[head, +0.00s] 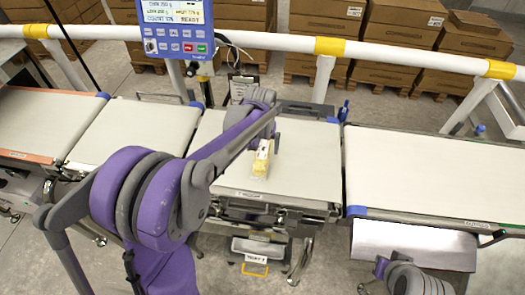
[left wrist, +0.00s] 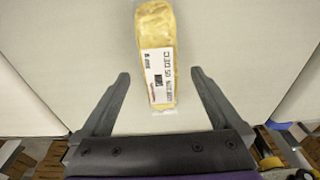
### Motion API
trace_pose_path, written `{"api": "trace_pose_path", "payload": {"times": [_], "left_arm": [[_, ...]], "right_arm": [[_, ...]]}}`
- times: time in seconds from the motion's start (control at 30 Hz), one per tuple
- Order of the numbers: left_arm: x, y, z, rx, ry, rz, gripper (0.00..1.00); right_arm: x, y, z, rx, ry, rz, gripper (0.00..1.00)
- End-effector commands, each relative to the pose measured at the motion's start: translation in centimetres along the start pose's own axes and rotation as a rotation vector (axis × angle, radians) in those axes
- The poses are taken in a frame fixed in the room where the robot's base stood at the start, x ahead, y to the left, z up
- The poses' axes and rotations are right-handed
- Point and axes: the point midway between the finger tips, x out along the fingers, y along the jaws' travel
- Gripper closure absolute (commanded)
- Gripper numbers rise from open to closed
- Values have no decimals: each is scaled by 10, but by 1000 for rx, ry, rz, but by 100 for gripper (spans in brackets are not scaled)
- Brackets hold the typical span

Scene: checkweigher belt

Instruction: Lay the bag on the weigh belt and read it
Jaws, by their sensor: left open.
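The bag (head: 262,160) is a small yellow pack with a white label. It lies on the pale weigh belt (head: 312,165), in the middle section of the line. In the left wrist view the bag (left wrist: 158,55) is seen from above, its labelled end towards the gripper. My left gripper (head: 277,125) is over the weigh belt by the bag. In the left wrist view its two fingers (left wrist: 161,82) are spread apart, with the labelled end of the bag between them in the picture and a gap on both sides. The blue indicator (head: 178,25) has a lit screen, cropped at the top. My right gripper is not seen.
An empty infeed belt (head: 125,130) lies to the left and a bare outfeed belt (head: 430,170) to the right. A white guard rail (head: 270,40) with yellow bands runs behind the belts. Stacked cartons (head: 395,75) stand behind it. Part of my right arm shows at the lower right.

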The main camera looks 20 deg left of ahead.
Motion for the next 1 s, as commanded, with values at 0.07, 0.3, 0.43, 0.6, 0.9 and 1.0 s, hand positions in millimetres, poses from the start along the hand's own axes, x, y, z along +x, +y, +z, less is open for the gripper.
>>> {"api": "trace_pose_path", "payload": {"times": [0.07, 0.3, 0.43, 0.6, 0.9, 1.0], "left_arm": [[-21, 0, 0, 0, 1, 0, 1], [-66, 0, 0, 0, 0, 0, 1], [-80, 0, 0, 0, 0, 0, 1], [-91, 1, 15, 16, 23, 6, 1], [-103, 4, 121, 131, 197, 44, 1], [-96, 2, 158, 171, 261, 56, 1]], "right_arm": [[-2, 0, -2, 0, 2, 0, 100], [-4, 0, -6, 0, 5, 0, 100], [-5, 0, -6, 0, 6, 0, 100], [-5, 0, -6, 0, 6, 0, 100], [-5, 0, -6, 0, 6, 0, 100], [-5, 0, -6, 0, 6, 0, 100]]}}
